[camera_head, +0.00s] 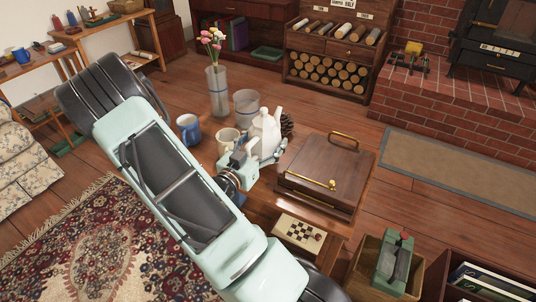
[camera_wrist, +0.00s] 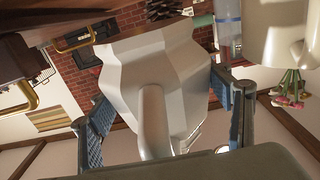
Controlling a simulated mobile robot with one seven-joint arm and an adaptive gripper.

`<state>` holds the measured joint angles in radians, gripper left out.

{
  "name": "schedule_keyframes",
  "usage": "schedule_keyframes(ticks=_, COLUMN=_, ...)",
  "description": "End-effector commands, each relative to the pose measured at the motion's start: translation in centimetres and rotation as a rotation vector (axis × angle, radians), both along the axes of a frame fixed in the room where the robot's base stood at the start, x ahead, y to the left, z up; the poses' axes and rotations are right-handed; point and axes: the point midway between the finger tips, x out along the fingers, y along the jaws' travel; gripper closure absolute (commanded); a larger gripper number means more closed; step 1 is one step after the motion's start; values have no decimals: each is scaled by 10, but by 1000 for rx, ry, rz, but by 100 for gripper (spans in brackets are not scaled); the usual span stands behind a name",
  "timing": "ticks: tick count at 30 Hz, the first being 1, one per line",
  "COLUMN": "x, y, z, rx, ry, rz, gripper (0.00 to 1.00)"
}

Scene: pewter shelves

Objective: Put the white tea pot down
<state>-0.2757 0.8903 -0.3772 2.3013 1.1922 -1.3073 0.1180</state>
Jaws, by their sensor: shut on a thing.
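The white tea pot (camera_head: 265,132) is upright over the low wooden table in the head view, among mugs and a dark wooden box. In the wrist view the tea pot (camera_wrist: 160,75) fills the middle, upside down in the picture. My gripper (camera_head: 264,157) is shut on the tea pot. In the wrist view the blue-padded fingers of my gripper (camera_wrist: 168,118) are on either side of its body. I cannot tell whether its base touches the table; my arm hides part of that area.
A blue mug (camera_head: 188,130), a cream mug (camera_head: 228,140), a grey cup (camera_head: 246,104) and a flower vase (camera_head: 218,92) stand left of and behind the tea pot. A pine cone (camera_head: 287,124) and the brass-handled wooden box (camera_head: 325,172) are close on the right.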

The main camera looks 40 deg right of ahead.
Motion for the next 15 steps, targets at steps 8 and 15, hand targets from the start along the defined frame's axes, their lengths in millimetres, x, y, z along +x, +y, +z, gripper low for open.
schedule_keyframes(ticks=8, x=0, y=-12, z=-17, rx=-3, ry=-2, rz=-1, gripper=86)
schedule_keyframes(ticks=15, x=0, y=-11, z=-41, rx=-5, ry=-3, rz=-1, gripper=86)
